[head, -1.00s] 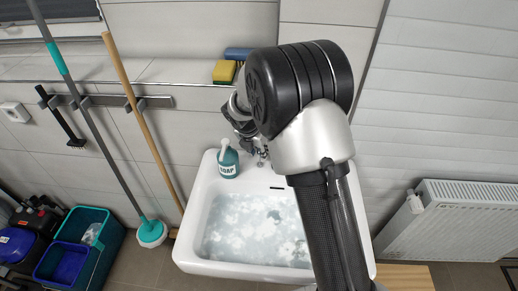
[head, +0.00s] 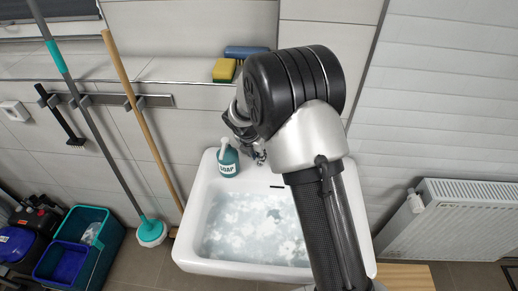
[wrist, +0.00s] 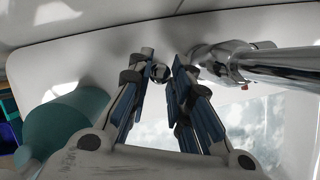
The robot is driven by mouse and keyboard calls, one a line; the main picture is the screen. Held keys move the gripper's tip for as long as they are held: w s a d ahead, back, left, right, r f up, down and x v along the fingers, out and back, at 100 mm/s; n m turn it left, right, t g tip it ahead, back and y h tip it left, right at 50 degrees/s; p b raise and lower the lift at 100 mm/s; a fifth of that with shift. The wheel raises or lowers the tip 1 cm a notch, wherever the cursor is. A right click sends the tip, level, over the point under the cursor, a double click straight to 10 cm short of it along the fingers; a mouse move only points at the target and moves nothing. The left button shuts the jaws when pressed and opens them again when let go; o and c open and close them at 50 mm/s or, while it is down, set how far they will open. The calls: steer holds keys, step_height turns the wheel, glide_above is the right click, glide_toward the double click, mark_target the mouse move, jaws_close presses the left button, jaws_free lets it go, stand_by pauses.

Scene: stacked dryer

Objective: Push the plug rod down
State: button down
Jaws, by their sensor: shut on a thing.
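The plug rod (wrist: 160,73) shows in the wrist view as a small round chrome knob behind the faucet. My gripper (wrist: 161,66) has its fingertips on either side of the knob and is shut on it. The chrome faucet (wrist: 270,64) runs to the right, close beside the right finger. The white sink (head: 190,257) holds cloudy, foamy water (head: 250,230). In the head view my gripper (head: 243,130) is at the back of the sink, partly hidden by my arm, and the knob cannot be made out.
A teal soap bottle (head: 228,160) stands on the sink's back left corner, close to my gripper; it also fills the left of the wrist view (wrist: 65,128). A yellow sponge (head: 223,71) lies on the wall ledge. A radiator (head: 470,215) is at the right.

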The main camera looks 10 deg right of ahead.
steer(key=shift+s+f, duration=0.1)
steer(key=shift+f, duration=0.2)
steer(key=c, duration=1.5)
jaws_free()
steer(key=shift+o, duration=0.2)
steer(key=shift+r, duration=0.1)
steer(key=v, duration=1.1)
steer(key=shift+r, duration=0.35)
steer(key=shift+a, duration=0.1)
